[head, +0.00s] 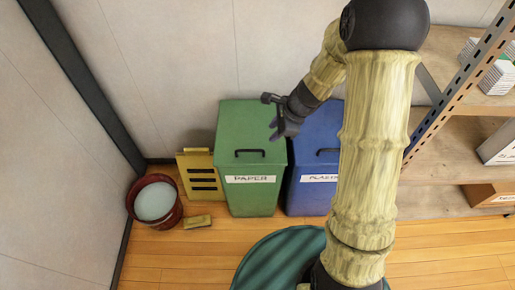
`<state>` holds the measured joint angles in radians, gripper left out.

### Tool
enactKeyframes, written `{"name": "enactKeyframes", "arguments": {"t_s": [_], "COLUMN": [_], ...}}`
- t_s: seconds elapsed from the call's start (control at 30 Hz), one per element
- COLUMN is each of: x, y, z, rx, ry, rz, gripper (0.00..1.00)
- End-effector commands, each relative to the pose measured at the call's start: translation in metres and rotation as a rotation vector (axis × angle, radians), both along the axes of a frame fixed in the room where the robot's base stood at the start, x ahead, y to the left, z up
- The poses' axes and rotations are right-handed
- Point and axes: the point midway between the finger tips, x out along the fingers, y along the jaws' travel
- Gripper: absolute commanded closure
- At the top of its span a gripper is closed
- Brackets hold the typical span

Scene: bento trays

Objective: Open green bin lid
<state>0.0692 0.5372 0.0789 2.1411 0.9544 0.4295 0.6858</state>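The green bin (252,195) stands against the back wall, with a white label reading PAPER on its front. Its lid (240,125) is down, with a dark handle (249,153) near the front edge. My gripper (268,116) is above the right part of the lid, behind and to the right of the handle, and appears apart from it. Its fingers look spread, with nothing seen between them. Whether it touches the lid cannot be told from this view.
A blue bin (309,190) stands close on the right, partly hidden by my arm. A red bucket (173,213), a yellow slatted panel (190,164) and a small tan block (197,222) are on the left. Shelves (455,160) stand at the right.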

Motion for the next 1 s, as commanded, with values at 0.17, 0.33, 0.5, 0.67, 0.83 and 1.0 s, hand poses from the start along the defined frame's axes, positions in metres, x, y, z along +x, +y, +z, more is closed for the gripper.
{"name": "enactKeyframes", "arguments": {"t_s": [0.17, 0.33, 0.5, 0.67, 0.83, 1.0], "x": [0.005, 0.012, 0.017, 0.022, 0.026, 0.027], "y": [0.013, 0.024, 0.035, 0.045, 0.052, 0.053], "z": [-0.033, -0.061, -0.088, -0.112, -0.125, -0.126], "rx": [0.002, 0.001, 0.001, 0.001, 0.001, 0.001], "ry": [0.004, 0.002, 0.003, 0.002, 0.0, 0.0], "rz": [0.002, 0.002, 0.001, 0.002, 0.0, 0.001], "gripper": [0.67, 0.67, 0.67, 0.67, 0.67, 0.67]}}
